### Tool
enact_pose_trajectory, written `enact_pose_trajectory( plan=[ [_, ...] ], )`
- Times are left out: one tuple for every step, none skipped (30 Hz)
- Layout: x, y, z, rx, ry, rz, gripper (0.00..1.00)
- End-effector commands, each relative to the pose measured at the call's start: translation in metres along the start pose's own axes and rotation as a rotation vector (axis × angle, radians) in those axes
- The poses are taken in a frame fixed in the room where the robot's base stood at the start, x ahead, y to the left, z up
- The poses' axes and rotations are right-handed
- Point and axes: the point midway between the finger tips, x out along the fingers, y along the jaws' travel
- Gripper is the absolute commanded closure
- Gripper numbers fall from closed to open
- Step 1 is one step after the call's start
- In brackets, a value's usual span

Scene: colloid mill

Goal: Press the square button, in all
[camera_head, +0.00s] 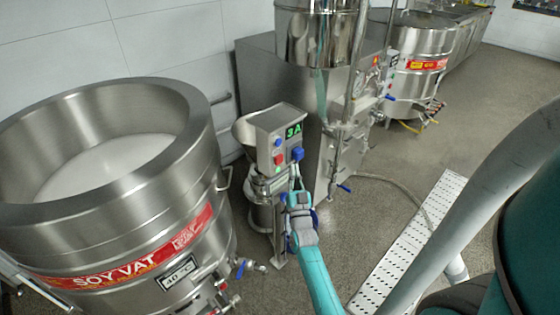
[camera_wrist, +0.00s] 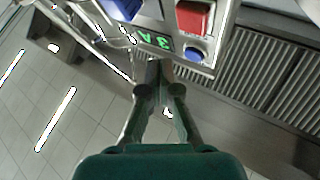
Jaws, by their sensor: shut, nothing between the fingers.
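The steel control box (camera_head: 283,122) of the mill carries a lit green display reading 3A (camera_head: 294,130). A red square button (camera_head: 279,158) sits on its panel and shows large at the top of the wrist view (camera_wrist: 193,18). A round blue button (camera_head: 278,141) is beside it, also in the wrist view (camera_wrist: 197,55). A larger blue control (camera_head: 297,153) sits below the display. My gripper (camera_head: 297,180) is shut and empty below the panel. In the wrist view its fingertips (camera_wrist: 160,66) appear just below the display; contact cannot be told.
A large steel soy vat (camera_head: 120,225) with white liquid stands at the left. A steel machine with a tall cylinder (camera_head: 315,35) stands behind the mill, another vat (camera_head: 415,75) farther back. A perforated drain cover (camera_head: 405,245) crosses the floor at right.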

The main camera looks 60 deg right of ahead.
Motion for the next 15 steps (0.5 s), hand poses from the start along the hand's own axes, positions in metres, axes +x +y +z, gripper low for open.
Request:
enact_pose_trajectory(
  plan=[
    [0.005, -0.004, 0.003, 0.001, 0.001, -0.001, 1.00],
    [0.007, -0.006, 0.005, 0.001, 0.000, -0.002, 1.00],
    [0.010, -0.008, 0.007, 0.001, 0.000, -0.002, 1.00],
    [0.013, -0.009, 0.009, 0.001, 0.000, -0.001, 1.00],
    [0.015, -0.011, 0.010, 0.001, 0.000, -0.001, 1.00],
    [0.017, -0.012, 0.012, 0.001, 0.000, -0.001, 1.00],
    [0.018, -0.013, 0.013, 0.001, -0.001, -0.001, 1.00],
    [0.019, -0.014, 0.014, 0.000, -0.001, -0.001, 1.00],
    [0.021, -0.015, 0.015, 0.000, -0.001, -0.001, 1.00],
    [0.022, -0.016, 0.016, 0.000, 0.000, 0.000, 1.00],
    [0.023, -0.017, 0.016, 0.000, 0.000, 0.000, 1.00],
    [0.024, -0.017, 0.017, 0.000, 0.000, 0.000, 1.00],
    [0.024, -0.017, 0.017, 0.000, 0.000, 0.000, 1.00],
    [0.024, -0.018, 0.017, 0.000, 0.000, 0.000, 1.00],
    [0.024, -0.018, 0.017, 0.000, 0.000, 0.000, 1.00]
  ],
)
